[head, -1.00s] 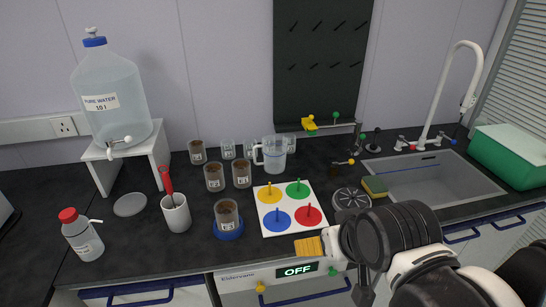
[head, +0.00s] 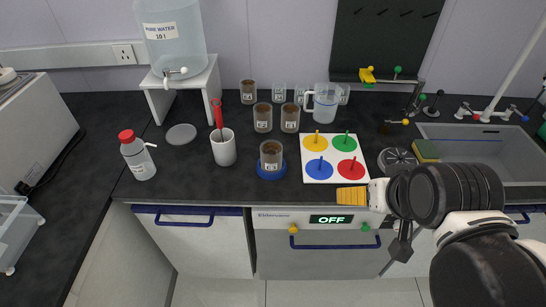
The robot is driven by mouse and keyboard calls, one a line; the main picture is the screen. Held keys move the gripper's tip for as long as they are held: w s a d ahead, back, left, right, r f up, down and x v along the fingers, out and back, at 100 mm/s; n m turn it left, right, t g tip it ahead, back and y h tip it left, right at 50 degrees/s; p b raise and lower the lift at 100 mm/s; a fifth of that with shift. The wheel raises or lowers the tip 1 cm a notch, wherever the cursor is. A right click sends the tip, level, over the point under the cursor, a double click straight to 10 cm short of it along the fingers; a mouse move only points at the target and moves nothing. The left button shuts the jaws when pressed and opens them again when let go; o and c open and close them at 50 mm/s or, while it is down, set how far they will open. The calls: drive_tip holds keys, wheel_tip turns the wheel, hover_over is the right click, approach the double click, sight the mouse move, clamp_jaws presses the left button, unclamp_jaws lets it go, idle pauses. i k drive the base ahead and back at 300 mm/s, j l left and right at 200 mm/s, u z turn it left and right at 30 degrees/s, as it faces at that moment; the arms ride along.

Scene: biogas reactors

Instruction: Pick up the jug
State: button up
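The jug (head: 326,104) is a clear measuring jug with its handle on the left. It stands upright on the dark worktop behind the white board with coloured discs. My gripper (head: 350,196) shows yellow-orange fingertips at the front edge of the worktop, just in front of the board. It is apart from the jug, which stands well behind it. I see the fingers nearly side-on, so their opening does not show.
Several labelled beakers (head: 263,118) stand left of the jug. The board (head: 312,171) carries upright pegs. A brown-filled beaker (head: 271,156) sits on a blue disc. A tap fixture (head: 412,100) stands right of the jug, and a sink (head: 490,145) lies further right.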

sight(320, 104)
drive_tip(key=i+j+z, duration=0.2)
drive_tip(key=i, duration=0.2)
drive_tip(key=i+j+z, duration=0.2)
drive_tip(key=i+j, duration=0.1)
drive_tip(key=i, duration=0.1)
